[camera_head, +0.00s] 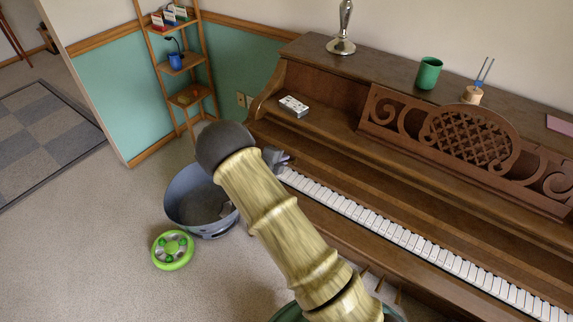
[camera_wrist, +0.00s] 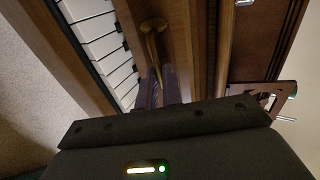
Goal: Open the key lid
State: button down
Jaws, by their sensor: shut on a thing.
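The piano's key lid (camera_head: 400,185) is a long brown panel just behind a strip of white keys (camera_head: 400,237). My gripper (camera_head: 280,159) is at the left end of the keyboard, partly hidden behind my arm. In the wrist view, its fingers (camera_wrist: 160,88) are shut on a curved brass handle (camera_wrist: 153,27) on the lid's wooden front. The white keys (camera_wrist: 100,40) show beside the handle. The exact contact between fingers and handle is dark and partly hidden.
The carved music stand (camera_head: 475,140) rises behind the lid. A green cup (camera_head: 428,73) and a silver lamp base (camera_head: 341,46) stand on top. A grey-blue bin (camera_head: 190,197) and a green round toy (camera_head: 173,250) are on the floor at left.

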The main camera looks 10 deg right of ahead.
aim_at(299, 142)
jog(key=shift+g+y, duration=0.6)
jog(key=shift+y, duration=0.1)
jog(key=w+d+p, duration=0.1)
jog(key=w+d, duration=0.1)
jog(key=w+d+r+p, duration=0.1)
jog(key=w+d, duration=0.1)
jog(key=w+d+r+p, duration=0.1)
jog(key=w+d, duration=0.1)
jog(key=w, duration=0.1)
jog(key=shift+d+r, duration=0.15)
jog(key=shift+r, duration=0.1)
jog(key=shift+w+d, duration=0.45)
jog(key=shift+w, duration=0.05)
jog(key=c, duration=1.6)
grip_release()
jog(key=shift+s+r, duration=0.1)
jog(key=shift+s, duration=0.05)
jog(key=shift+d, duration=0.1)
jog(key=v, duration=1.7)
jog(key=shift+a, duration=0.25)
